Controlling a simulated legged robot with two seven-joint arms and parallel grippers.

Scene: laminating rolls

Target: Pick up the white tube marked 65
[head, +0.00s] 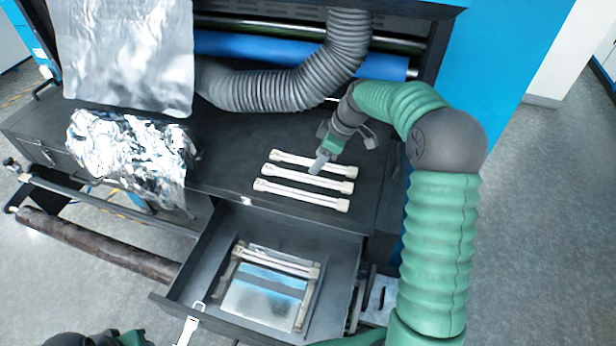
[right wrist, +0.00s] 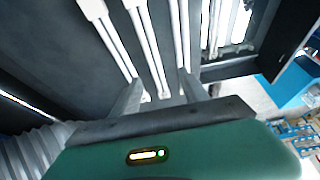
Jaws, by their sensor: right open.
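Three white tubes lie side by side on the black bench top: a far one (head: 290,158), a middle one (head: 290,175) and a near one (head: 300,195). Their markings are too small to read, so I cannot tell which is 65. My right gripper (head: 319,163) is open and empty above the right half of the far and middle tubes. In the right wrist view, the middle tube (right wrist: 147,40) runs between the fingers (right wrist: 160,95). The far tube (right wrist: 108,38) passes toward the left finger and the near tube (right wrist: 184,35) toward the right finger.
An open drawer (head: 205,265) below the bench holds more pale tubes (head: 275,262) and a shiny sheet. Crumpled foil (head: 130,150) lies at the left of the bench. A grey ribbed hose (head: 290,90) and a blue roll (head: 250,47) are behind the tubes.

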